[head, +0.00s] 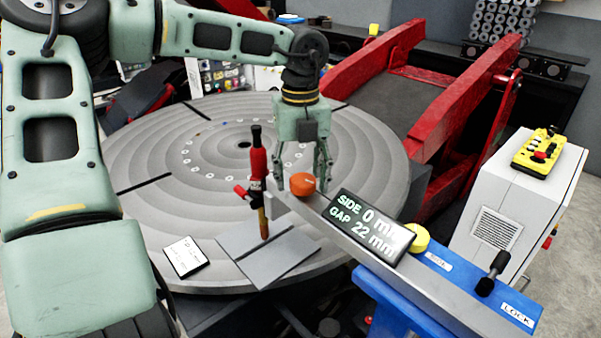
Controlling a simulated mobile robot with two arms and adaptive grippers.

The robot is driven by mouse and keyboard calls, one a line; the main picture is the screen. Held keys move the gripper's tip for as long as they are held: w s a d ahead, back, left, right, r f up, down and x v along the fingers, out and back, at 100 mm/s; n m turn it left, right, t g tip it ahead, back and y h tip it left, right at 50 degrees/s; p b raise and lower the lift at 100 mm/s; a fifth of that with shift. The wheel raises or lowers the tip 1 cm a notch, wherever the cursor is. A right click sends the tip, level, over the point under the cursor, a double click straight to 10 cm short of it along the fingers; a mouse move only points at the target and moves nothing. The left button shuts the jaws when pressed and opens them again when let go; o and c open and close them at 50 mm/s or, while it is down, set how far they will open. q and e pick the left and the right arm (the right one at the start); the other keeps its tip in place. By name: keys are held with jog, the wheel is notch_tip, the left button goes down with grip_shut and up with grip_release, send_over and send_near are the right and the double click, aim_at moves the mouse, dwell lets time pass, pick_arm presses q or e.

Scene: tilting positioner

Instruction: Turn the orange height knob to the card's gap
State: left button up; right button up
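The orange height knob (303,184) sits on the grey bar near its far end. My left gripper (303,178) points down over the knob, its fingers apart, one on each side; I cannot tell whether they touch it. The dark display (370,227) on the bar reads SIDE 0 mm and GAP 22 mm. The white card (185,256) lies at the front left of the round table; its writing is too small to read. A red torch (258,165) stands upright over grey plates (273,265), left of the knob. My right gripper is out of view.
A yellow knob (418,238) and a black lever (493,273) by a LOCK label sit further along the bar. The grooved round table (150,165) lies behind. A red tilting frame (455,90) and a white cabinet (515,200) with a yellow pendant (549,150) stand right.

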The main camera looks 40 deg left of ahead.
pick_arm(q)
jog(key=c, duration=1)
